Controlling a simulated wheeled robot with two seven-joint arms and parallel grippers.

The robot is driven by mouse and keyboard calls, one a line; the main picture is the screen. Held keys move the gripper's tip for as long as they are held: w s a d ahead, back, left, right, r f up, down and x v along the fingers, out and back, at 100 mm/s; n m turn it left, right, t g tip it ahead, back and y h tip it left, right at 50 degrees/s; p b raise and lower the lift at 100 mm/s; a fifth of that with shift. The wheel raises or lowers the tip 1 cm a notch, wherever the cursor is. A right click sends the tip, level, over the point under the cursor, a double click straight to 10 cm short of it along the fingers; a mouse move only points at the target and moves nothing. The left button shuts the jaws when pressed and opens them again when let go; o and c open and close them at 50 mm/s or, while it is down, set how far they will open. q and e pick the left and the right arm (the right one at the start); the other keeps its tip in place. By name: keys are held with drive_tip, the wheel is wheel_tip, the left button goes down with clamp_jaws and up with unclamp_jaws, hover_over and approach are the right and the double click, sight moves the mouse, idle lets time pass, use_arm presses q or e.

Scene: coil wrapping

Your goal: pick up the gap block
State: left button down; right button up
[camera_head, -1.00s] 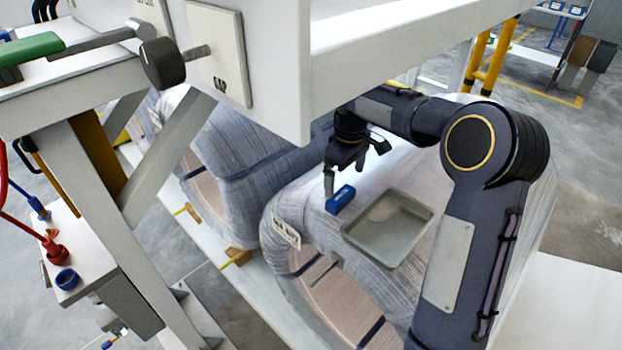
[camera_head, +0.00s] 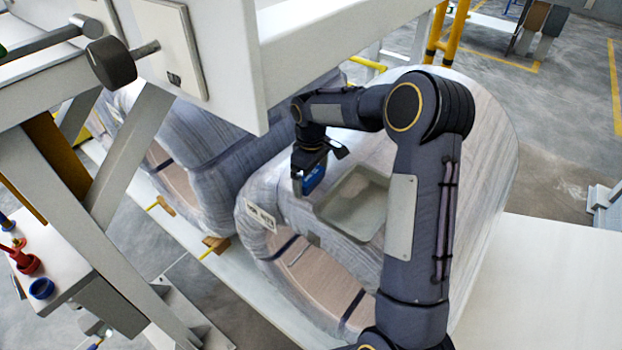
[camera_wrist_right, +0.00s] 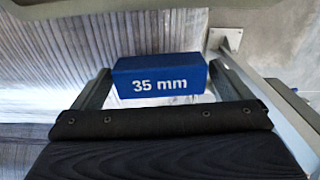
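The gap block (camera_head: 314,177) is a small blue block at the top of the near wrapped coil, beside the grey tray. In the right wrist view the gap block (camera_wrist_right: 160,82) faces me with "35 mm" in white. My right gripper (camera_head: 311,180) is around it, pointing down; in the right wrist view the gripper (camera_wrist_right: 162,84) has one finger against each end of the block. It looks shut on the block. I cannot tell whether the block's underside still touches the coil. My left gripper is not in view.
The shallow grey tray (camera_head: 353,204) lies on the wrapped coil (camera_head: 470,170), just right of the block. A white machine frame (camera_head: 340,45) overhangs at the upper left. A second wrapped coil (camera_head: 205,165) stands behind. Clear white surface (camera_head: 540,285) lies at the right.

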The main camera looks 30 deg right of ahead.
drive_tip(key=c, duration=0.8)
drive_tip(key=shift+r, duration=0.1)
